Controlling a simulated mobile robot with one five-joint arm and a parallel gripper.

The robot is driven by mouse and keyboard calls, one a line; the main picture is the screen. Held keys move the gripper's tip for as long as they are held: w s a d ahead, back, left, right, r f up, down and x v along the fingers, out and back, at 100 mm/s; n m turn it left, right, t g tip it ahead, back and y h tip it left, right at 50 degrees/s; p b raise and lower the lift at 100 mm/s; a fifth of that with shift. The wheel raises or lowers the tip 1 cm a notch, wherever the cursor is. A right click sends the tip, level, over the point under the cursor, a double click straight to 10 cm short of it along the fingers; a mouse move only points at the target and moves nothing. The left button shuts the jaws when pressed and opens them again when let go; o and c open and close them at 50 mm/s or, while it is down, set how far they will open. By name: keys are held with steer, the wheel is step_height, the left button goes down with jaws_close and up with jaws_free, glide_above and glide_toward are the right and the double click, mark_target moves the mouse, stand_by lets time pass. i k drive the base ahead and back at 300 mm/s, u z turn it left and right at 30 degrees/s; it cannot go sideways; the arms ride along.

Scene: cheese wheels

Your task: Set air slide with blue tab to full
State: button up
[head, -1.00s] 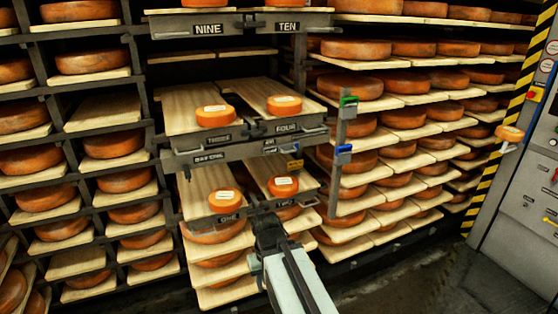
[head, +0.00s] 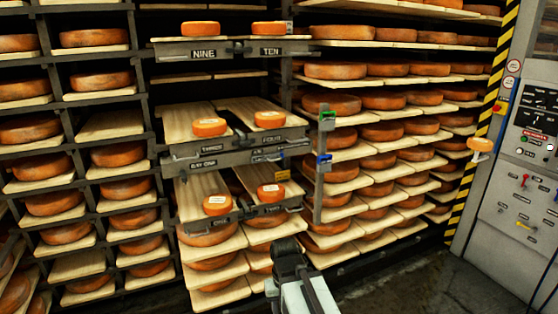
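A blue tab (head: 324,158) sits on a grey upright rail (head: 318,190) at the right end of the drawer rack. A green tab (head: 327,115) sits above it on the same rail. The blue tab is around the rail's middle, and any scale marks are too small to read. My gripper (head: 289,245) is at the lower middle, below and left of the blue tab in the picture and apart from it. It is dark and seen from behind, so its fingers are not clear. I see nothing held in it.
Pulled-out drawers (head: 205,163) with small labelled cheeses stand left of the rail. Shelves of cheese wheels (head: 332,103) fill the back. A grey control panel (head: 510,190) with coloured switches and a striped post (head: 480,165) stand at right. The floor (head: 400,275) at lower right is clear.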

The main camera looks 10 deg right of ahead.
mark_target(277, 156)
steer(key=z, duration=0.15)
steer(key=i, duration=1)
steer(key=u, duration=1.8)
steer(key=k, duration=0.7)
steer(key=z, duration=0.55)
steer(key=i, duration=0.75)
steer(key=z, duration=0.05)
